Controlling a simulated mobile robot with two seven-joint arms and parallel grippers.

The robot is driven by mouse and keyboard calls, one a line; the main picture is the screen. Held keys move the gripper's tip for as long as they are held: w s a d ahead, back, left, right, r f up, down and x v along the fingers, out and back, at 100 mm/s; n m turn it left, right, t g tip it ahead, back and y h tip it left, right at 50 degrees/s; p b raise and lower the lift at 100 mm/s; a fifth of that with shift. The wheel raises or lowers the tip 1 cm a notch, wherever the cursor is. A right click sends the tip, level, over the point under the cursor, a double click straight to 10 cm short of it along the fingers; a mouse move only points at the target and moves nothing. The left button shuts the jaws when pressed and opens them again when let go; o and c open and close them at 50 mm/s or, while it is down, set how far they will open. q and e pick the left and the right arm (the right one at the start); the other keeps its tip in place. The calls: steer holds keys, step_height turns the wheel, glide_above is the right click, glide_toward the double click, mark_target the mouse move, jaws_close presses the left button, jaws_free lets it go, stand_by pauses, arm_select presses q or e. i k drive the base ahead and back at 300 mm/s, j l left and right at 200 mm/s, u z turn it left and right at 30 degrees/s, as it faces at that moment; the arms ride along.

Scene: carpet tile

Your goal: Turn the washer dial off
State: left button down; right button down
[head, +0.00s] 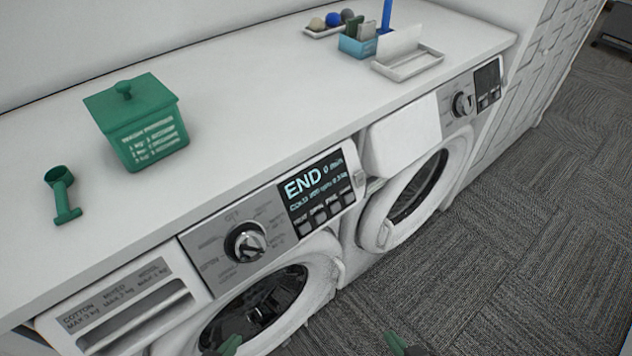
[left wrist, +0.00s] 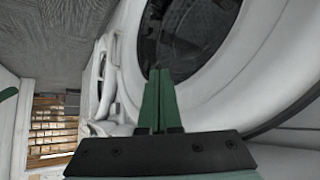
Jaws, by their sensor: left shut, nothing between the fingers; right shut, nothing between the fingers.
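The front-left machine has a detergent drawer (head: 128,312), a round dark dial with a silver grip (head: 246,242) and a lit display (head: 316,186) reading END 0 min. Labels ring the dial; its exact setting is too small to tell. My left gripper (head: 230,345) shows as a green tip at the bottom edge, below the dial and in front of the round door, apart from the dial. In the left wrist view its green fingers (left wrist: 159,76) are together and empty, before the door (left wrist: 215,60). My right gripper (head: 400,344) is shut at the bottom edge, right of the door, over the carpet.
A second machine with its own dial (head: 463,104) stands to the right. On the white counter (head: 240,110) are a green lidded box (head: 137,125), a green scoop (head: 62,194), a blue holder (head: 358,46) and a white tray (head: 410,64). Carpet floor (head: 530,230) is clear.

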mark_target(248, 244)
steer(key=k+j+u, duration=0.15)
steer(key=j, duration=0.3)
steer(key=k+j+u, duration=0.2)
steer(key=j, duration=0.25)
steer(key=j+u, duration=0.15)
steer(key=j, duration=0.3)
